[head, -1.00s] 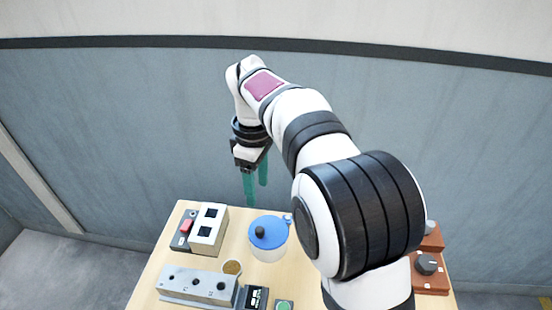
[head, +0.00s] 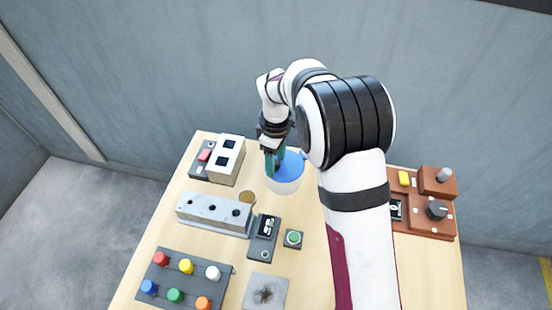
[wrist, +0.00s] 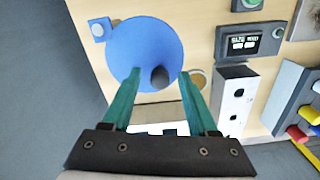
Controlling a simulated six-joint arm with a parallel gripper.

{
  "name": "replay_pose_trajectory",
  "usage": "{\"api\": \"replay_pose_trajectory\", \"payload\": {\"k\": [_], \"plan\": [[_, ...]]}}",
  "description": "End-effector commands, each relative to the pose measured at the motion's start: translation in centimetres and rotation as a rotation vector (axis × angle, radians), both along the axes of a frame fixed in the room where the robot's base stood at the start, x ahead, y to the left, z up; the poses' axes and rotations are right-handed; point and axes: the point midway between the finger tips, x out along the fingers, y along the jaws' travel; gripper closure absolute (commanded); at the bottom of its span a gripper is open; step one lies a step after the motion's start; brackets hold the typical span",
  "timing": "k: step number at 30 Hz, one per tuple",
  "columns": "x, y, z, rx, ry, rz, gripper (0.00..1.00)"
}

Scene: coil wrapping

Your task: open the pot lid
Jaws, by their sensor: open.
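The pot (head: 284,187) is pale with a blue lid (head: 291,168), and it stands near the back middle of the table. The lid looks closed on the pot. In the wrist view the lid (wrist: 140,42) is a round blue disc with a dark knob (wrist: 159,77). My gripper (head: 274,165) has teal fingers and points down at the lid, partly covering it in the head view. In the wrist view my open gripper (wrist: 160,76) has one finger on each side of the knob, with gaps showing. I cannot tell how far down the fingertips reach.
A white box (head: 226,160) and red switch (head: 205,155) stand left of the pot. A grey block with holes (head: 213,214), display unit (head: 264,238), green button (head: 293,238) and coloured-knob panel (head: 183,283) lie nearer. Brown control boxes (head: 428,218) stand right, beyond my arm.

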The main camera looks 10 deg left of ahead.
Motion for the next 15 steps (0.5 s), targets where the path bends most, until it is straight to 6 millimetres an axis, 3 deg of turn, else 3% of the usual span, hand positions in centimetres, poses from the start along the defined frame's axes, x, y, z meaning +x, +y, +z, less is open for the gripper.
{"api": "replay_pose_trajectory", "payload": {"k": [2, 11, 15], "plan": [[0.0, 0.0, 0.02, 0.0, 0.0, 0.0, 0.44], [0.0, 0.0, 0.05, 0.0, 0.0, 0.0, 0.98], [0.0, 0.0, 0.07, 0.0, 0.0, 0.0, 1.0]]}}
